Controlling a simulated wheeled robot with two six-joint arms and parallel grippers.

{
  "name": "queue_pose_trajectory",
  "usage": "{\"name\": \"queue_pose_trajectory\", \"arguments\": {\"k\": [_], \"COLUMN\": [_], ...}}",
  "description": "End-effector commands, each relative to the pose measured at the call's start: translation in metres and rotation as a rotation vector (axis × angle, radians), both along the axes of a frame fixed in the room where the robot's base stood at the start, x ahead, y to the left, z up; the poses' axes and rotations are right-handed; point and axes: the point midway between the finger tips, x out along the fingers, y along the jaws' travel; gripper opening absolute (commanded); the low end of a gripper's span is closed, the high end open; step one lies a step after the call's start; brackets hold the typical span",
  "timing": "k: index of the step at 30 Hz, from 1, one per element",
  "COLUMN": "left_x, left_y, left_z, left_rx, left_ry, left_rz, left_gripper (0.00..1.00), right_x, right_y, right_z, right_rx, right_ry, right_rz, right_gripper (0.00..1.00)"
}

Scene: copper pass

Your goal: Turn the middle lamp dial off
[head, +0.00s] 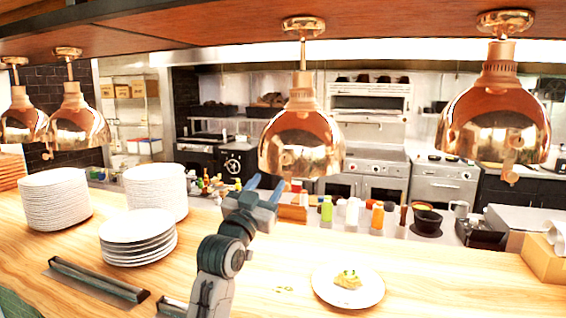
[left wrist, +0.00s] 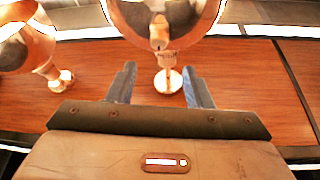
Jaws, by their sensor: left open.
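The middle copper heat lamp (head: 300,140) hangs over the wooden counter in the head view. A small copper dial (left wrist: 159,30) shows on a lamp shade (left wrist: 185,12) at the top of the left wrist view. In the head view I cannot make out the middle lamp's dial clearly. My left gripper (head: 266,187) is raised just below and left of the middle lamp, open and empty. In the left wrist view its fingers (left wrist: 160,78) stand apart, with the dial between and beyond them. My right gripper is not in view.
Another copper lamp (head: 495,115) hangs at the right and two (head: 78,122) at the left. Plate stacks (head: 54,197) stand on the counter (head: 245,285) at left. A plate of food (head: 326,292) lies right of my left arm. Bottles (head: 352,212) line the far side.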

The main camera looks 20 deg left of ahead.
Motion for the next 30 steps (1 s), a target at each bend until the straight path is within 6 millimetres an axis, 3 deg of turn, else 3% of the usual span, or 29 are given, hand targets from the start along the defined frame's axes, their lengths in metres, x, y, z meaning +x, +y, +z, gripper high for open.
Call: {"name": "queue_pose_trajectory", "arguments": {"k": [3,6,13,17,26,30], "left_x": [0.021,0.04,0.072,0.08,0.083,0.083], "left_y": [-0.003,-0.006,-0.009,-0.011,-0.011,-0.011], "left_z": [0.014,0.021,0.033,0.034,0.034,0.034], "left_rx": [-0.002,-0.003,-0.001,-0.002,-0.001,-0.001], "left_ry": [0.002,0.004,0.003,0.003,0.002,0.002], "left_rz": [-0.002,-0.002,-0.001,-0.002,-0.001,-0.001], "left_gripper": [0.46,0.46,0.46,0.46,0.46,0.23], "right_x": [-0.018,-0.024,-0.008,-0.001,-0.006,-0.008], "right_y": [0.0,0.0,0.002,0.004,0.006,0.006], "right_z": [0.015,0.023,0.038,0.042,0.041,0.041], "right_rx": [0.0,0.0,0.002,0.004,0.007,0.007], "right_ry": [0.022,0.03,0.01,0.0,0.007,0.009], "right_rz": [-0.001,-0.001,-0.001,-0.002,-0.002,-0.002], "right_gripper": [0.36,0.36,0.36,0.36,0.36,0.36]}}
